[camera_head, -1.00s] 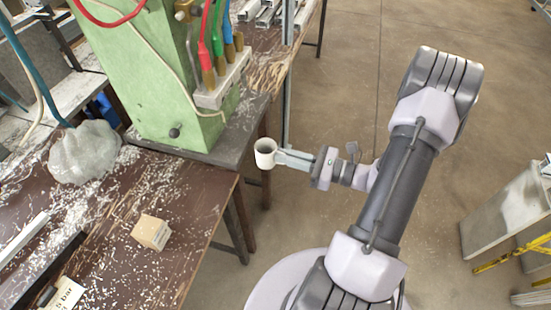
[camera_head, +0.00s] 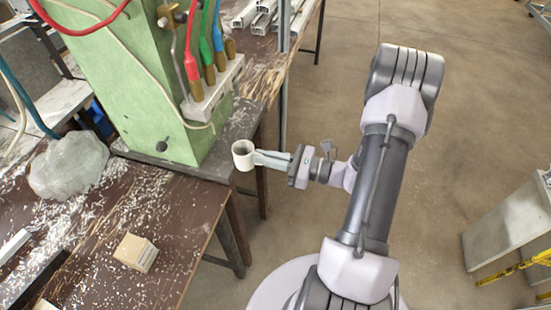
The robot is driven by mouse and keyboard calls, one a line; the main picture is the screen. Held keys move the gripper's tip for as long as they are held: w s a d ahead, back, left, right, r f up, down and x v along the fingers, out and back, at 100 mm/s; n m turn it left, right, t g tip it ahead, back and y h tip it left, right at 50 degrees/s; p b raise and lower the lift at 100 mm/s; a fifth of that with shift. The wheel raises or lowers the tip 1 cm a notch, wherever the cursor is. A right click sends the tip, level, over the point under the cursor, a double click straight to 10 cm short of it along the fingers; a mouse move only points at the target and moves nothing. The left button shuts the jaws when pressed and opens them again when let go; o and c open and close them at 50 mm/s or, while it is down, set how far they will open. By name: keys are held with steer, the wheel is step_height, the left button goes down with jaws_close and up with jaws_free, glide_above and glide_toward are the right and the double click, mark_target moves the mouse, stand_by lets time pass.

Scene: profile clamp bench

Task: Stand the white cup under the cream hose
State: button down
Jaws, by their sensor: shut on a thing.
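The white cup (camera_head: 243,156) is held roughly upright at the right edge of the bench beside the green machine, its open mouth up. My gripper (camera_head: 259,157) is shut on the cup's right side. A thin cream hose (camera_head: 104,66) runs down the face of the green machine (camera_head: 130,95) and curves towards the nozzle block. Another pale cream hose (camera_head: 17,112) shows at the far left edge beside a teal one. I cannot tell which the task names, and neither hose's outlet shows clearly. The cup is to the right of both.
Red (camera_head: 192,60), green (camera_head: 206,60) and blue (camera_head: 219,40) hoses with brass ends stand in a pale block (camera_head: 213,92). A clear plastic bag (camera_head: 68,166) and a small wooden block (camera_head: 136,252) lie on the shavings-strewn bench (camera_head: 170,215).

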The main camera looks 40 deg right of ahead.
mark_target(237, 152)
steer(key=shift+f+x, duration=0.1)
steer(key=shift+x, duration=1.85)
steer(key=shift+f+x, duration=0.15)
steer(key=shift+x, duration=1.8)
steer(key=shift+d+f+b, duration=0.15)
steer(key=shift+f+b, duration=0.2)
steer(key=shift+b, duration=0.25)
steer(key=c, duration=1.5)
jaws_free()
steer(key=v, duration=1)
